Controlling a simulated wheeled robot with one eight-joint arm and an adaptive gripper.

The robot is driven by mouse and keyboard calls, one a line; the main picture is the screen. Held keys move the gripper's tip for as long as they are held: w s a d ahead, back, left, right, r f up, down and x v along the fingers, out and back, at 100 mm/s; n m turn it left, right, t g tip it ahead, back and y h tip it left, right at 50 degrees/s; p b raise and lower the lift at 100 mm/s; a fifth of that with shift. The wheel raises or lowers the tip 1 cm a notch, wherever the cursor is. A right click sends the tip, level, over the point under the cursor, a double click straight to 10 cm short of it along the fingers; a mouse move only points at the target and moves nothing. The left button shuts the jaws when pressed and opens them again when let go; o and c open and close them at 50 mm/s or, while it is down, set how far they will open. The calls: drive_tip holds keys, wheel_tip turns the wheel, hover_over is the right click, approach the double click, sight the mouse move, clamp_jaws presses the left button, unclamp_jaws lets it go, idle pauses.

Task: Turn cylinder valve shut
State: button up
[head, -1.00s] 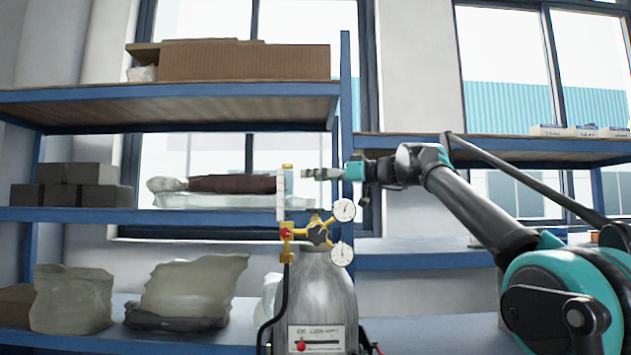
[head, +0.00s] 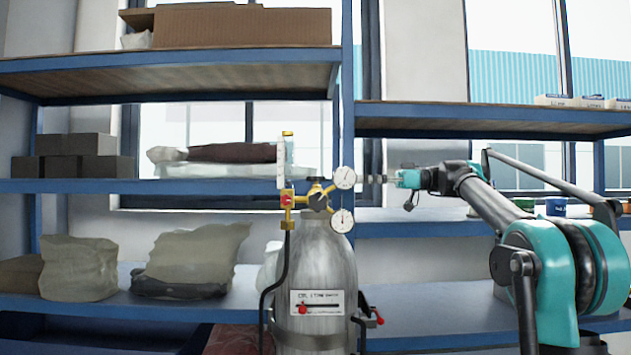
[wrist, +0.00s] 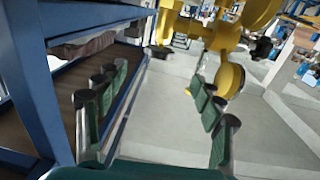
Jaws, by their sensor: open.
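A grey gas cylinder (head: 318,255) stands upright in the head view, with a brass regulator on top. A dark round valve knob (head: 318,201) sits in the middle of the brass fitting. Two white dial gauges, an upper one (head: 345,177) and a lower one (head: 341,220), are on its right. My gripper (head: 368,179) is open just right of the upper gauge, slightly above knob height; whether it touches the gauge is unclear. In the wrist view its green-padded fingers (wrist: 160,80) are spread and empty. Yellow round fittings (wrist: 229,80) show beyond the right finger.
Blue shelving stands behind the cylinder, with an upright (head: 347,100) near my gripper. A cardboard box (head: 243,27), grey blocks (head: 85,156) and plastic-wrapped bundles (head: 78,268) lie on the left shelves. A black hose (head: 275,290) hangs left of the cylinder. A red-tipped part (head: 377,316) sticks out at its right.

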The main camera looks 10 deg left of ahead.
sight(315, 179)
drive_tip(key=a, duration=0.4)
drive_tip(key=s+a, duration=0.1)
drive_tip(key=a, duration=0.3)
drive_tip(key=s+a, duration=0.1)
drive_tip(key=a, duration=0.4)
drive_tip(key=shift+s, duration=0.2)
drive_tip(key=c, duration=1.2)
drive_tip(key=shift+m+t, duration=1.3)
drive_tip(key=shift+t, duration=0.8)
drive_tip(key=shift+w+m+t, duration=0.1)
drive_tip(key=shift+m+t, duration=0.8)
drive_tip(key=shift+t, duration=0.5)
drive_tip(key=o, duration=1.2)
drive_tip(key=shift+r, duration=0.1)
wheel_tip(315, 179, up, 10)
drive_tip(key=shift+f, duration=0.1)
